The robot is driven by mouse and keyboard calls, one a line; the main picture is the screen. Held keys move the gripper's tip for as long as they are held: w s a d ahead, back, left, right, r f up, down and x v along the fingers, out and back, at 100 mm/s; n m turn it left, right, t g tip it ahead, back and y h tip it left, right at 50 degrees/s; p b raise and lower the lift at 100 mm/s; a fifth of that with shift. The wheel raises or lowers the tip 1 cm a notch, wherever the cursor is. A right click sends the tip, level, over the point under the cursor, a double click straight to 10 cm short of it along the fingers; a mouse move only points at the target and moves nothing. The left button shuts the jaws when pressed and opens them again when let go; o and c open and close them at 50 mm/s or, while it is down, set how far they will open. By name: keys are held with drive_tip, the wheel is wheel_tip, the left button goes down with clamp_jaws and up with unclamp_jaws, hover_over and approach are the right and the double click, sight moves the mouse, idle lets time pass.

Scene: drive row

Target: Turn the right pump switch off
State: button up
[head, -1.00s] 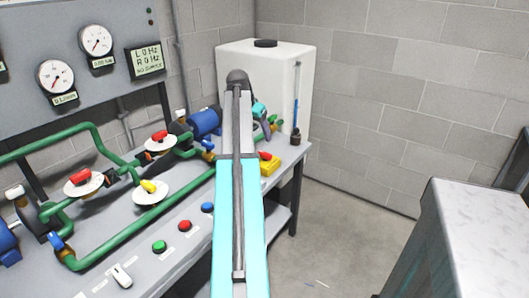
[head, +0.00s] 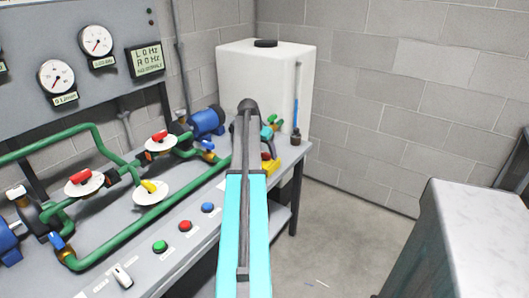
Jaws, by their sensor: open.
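A yellow box with a red knob (head: 268,163) sits at the right end of the bench, partly behind my arm. A white switch (head: 122,276) is on the bench's front panel at the lower left. I cannot tell from the labels which control is the right pump switch. My arm reaches forward over the bench's right end. My gripper (head: 267,138) is mostly hidden behind the arm, close to the yellow box. It is open, and I see nothing held. Whether it touches the box cannot be seen.
Green (head: 160,247), red (head: 185,226) and blue (head: 207,208) buttons line the front panel. Green pipes, valves and a blue pump (head: 207,122) fill the bench. A white tank (head: 240,70) stands behind. A pale-topped counter (head: 485,210) is at right, with bare floor between.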

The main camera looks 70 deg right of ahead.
drive_tip(key=shift+s+d+f, duration=0.1)
drive_tip(key=shift+d+f, duration=0.05)
drive_tip(key=shift+f, duration=0.25)
drive_tip(key=c, duration=1.1)
drive_tip(key=shift+o, duration=0.2)
